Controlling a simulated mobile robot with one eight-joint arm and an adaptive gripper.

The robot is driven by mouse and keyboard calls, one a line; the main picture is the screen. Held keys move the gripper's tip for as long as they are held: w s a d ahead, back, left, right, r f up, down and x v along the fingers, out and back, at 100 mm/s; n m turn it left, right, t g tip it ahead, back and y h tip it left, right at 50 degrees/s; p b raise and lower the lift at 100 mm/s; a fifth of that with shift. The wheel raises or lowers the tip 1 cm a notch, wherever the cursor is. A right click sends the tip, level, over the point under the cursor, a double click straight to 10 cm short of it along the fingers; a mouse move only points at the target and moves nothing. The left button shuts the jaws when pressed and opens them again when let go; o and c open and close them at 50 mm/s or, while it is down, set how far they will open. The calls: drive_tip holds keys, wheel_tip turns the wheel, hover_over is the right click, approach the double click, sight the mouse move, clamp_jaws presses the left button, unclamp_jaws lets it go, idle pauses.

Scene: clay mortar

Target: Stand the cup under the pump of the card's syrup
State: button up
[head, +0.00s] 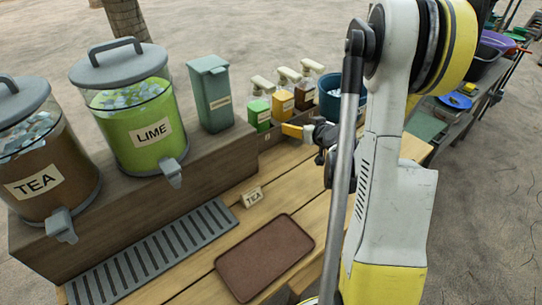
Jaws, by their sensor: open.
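Three pump bottles stand in a row at the back: a green one (258,113), an orange one (283,104) and a dark brown one (304,95). Their labels are too small to read. A small card (252,197) reading "TEA" stands on the wooden counter. My gripper (300,132) is open, just in front of the bottles; its dark body and a yellow part show, and my arm hides much around it. I cannot make out a cup; it may be hidden behind my arm.
A TEA dispenser (40,150) and a LIME dispenser (135,115) stand on a raised shelf, with a grey-green bin (211,95) beside them. A slatted drip grate (150,255) and a bare brown mat (264,257) lie in front. A blue container (330,105) stands behind my gripper.

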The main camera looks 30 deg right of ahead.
drive_tip(key=s+a+r+n+g+y, duration=0.15)
drive_tip(key=a+r, duration=0.25)
drive_tip(key=a, duration=0.6)
drive_tip(key=s+a+r+n+g+y, duration=0.15)
drive_tip(key=a+r, duration=0.35)
drive_tip(key=a, duration=0.5)
drive_tip(key=s+a+g, duration=0.1)
drive_tip(key=s+a, duration=0.6)
drive_tip(key=s, duration=0.2)
drive_tip(key=s+a+r+g, duration=0.1)
drive_tip(key=s+a, duration=0.6)
drive_tip(key=s, duration=0.2)
drive_tip(key=shift+r+g, duration=0.15)
drive_tip(key=shift+g, duration=0.15)
